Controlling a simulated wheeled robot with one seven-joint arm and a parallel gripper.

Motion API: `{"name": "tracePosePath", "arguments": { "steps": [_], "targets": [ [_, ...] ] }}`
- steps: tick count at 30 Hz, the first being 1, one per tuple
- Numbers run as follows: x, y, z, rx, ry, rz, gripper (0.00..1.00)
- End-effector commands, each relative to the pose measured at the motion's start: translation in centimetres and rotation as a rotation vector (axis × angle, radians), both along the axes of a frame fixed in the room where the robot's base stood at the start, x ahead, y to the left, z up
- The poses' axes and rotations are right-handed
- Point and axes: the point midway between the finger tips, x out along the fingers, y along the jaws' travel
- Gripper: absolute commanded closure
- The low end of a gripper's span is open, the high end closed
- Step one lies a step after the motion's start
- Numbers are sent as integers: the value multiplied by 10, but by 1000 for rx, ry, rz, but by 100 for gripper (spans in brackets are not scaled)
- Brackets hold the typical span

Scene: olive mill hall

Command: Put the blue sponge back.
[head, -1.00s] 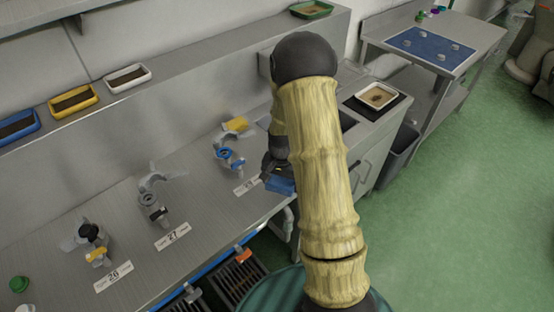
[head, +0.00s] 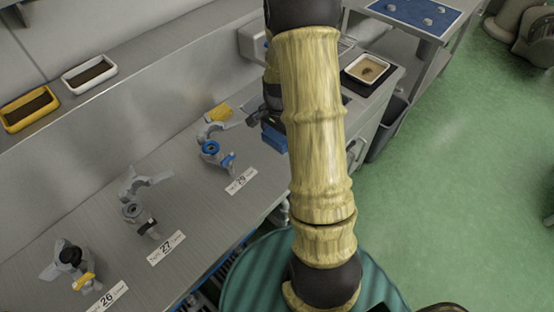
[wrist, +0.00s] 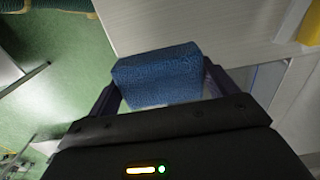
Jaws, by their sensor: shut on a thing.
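My gripper (wrist: 160,95) is shut on the blue sponge (wrist: 157,75), with a dark finger at each side of it. In the head view the sponge (head: 273,138) shows as a small blue patch beside my arm, near the right end of the steel counter (head: 190,205). My gripper (head: 268,120) is partly hidden behind my arm there. In the wrist view the sponge appears in front of a pale counter surface and green floor. I cannot tell whether it touches anything below.
More fittings stand along the counter by labels 26 and 27. A yellow tray (head: 29,109) and a white tray (head: 90,74) sit on the ledge. A tan-filled dish (head: 367,69) is at the right.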

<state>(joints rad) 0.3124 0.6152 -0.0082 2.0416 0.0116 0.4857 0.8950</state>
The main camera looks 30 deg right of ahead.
Motion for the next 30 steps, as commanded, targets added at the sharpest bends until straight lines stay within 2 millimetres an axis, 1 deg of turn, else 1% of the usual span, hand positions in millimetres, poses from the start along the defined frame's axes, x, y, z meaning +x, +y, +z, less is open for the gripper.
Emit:
{"name": "tracePosePath", "arguments": {
  "steps": [2,5,9,13,16,25,28,30],
  "targets": [
    [0,0,-2,1,1,1,39],
    [0,0,-12,1,3,1,39],
    [-1,0,-35,1,6,0,39],
    [-1,0,-53,1,3,1,39],
    [0,0,-58,0,1,2,39],
    [0,0,-60,0,1,2,39],
    [0,0,-69,1,3,2,39],
    [-1,1,-78,2,4,1,39]
  ]
}}
